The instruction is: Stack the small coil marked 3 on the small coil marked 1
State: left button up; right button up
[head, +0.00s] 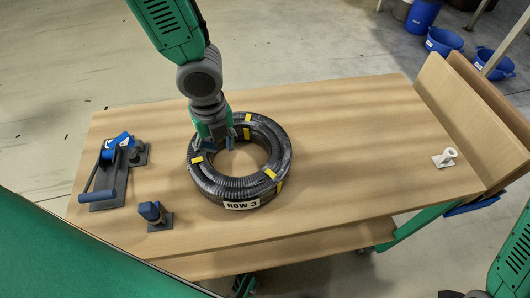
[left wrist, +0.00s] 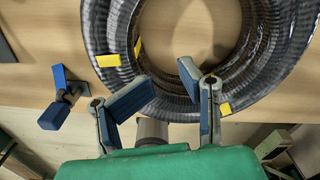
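A black ribbed hose coil (head: 213,182) with yellow tape bands lies flat on the wooden table. Its front label reads "ROW 3". The coil looks thick, and I cannot tell whether it is one coil or two stacked. No label with a 1 shows. My left gripper (head: 218,143) is over the coil's far left side, near its hole. In the left wrist view the gripper (left wrist: 168,80) is open, with its two blue-padded fingers spread over the coil's ring (left wrist: 120,30). Whether they touch it is unclear. My right gripper is not in view.
On the table's left stand a blue-handled tool on a dark plate (head: 105,190) and a small blue-topped fitting (head: 151,212). A white fitting (head: 446,157) stands at the right, near upright wooden boards (head: 470,120). The table (head: 350,150) is clear right of the coil.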

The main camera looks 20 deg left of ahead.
pick_arm(q)
jog(key=shift+s+a+f, duration=0.1)
jog(key=shift+a, duration=0.1)
notch_tip(320, 180, up, 12)
jog(key=shift+a, duration=0.15)
dwell(0.4)
